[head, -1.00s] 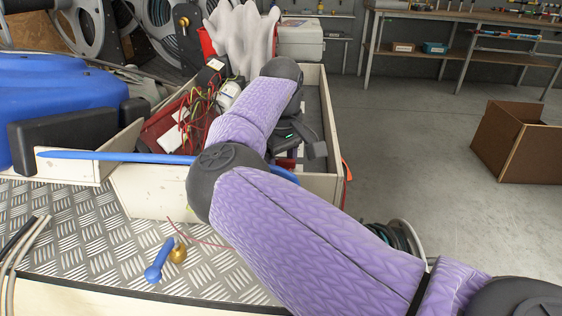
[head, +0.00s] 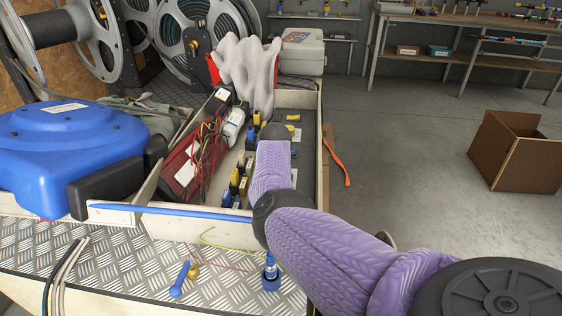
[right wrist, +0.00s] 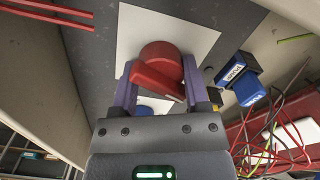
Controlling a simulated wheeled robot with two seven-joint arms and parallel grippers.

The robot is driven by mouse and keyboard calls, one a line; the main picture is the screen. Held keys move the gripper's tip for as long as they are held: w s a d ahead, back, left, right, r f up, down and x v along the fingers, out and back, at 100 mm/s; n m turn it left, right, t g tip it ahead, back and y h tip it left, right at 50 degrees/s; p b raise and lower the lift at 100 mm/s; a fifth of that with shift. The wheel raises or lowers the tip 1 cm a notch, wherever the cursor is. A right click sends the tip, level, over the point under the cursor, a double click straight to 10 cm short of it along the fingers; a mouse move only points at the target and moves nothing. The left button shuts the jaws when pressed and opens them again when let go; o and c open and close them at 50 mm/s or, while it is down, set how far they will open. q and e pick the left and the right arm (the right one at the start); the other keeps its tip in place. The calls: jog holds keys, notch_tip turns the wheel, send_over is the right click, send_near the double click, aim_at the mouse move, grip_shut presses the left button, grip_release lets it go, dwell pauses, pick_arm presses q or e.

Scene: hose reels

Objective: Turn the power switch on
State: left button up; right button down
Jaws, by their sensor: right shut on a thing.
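A red rotary switch knob (right wrist: 158,70) sits on a white plate (right wrist: 190,38) fixed to a dark grey surface in the right wrist view. My right gripper (right wrist: 160,88) has its two purple fingers on either side of the knob's red handle and is shut on it. The knob's handle points down and to the right in that view. In the head view my right arm comes in from the lower right and reaches into the wooden tray; it hides the gripper and the switch. My left gripper is in neither view.
Beside the knob are blue blocks (right wrist: 237,70) and loose red wires (right wrist: 280,135).

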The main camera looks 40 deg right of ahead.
jog(key=c, duration=1.3)
grip_release()
jog(key=shift+r+m, duration=0.1)
jog(key=shift+m, duration=0.8)
jog(key=shift+c, duration=0.2)
jog(key=m+p, duration=0.1)
jog(key=m, duration=0.2)
jog(key=shift+m, duration=0.4)
jog(key=m, duration=0.3)
jog(key=shift+m, duration=0.3)
jog(key=m, duration=0.3)
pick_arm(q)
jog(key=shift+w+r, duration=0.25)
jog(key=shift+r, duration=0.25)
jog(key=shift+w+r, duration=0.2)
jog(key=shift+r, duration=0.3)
pick_arm(e)
jog(key=shift+m, duration=0.7)
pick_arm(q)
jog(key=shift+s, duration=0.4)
pick_arm(e)
jog(key=shift+w+d, duration=0.1)
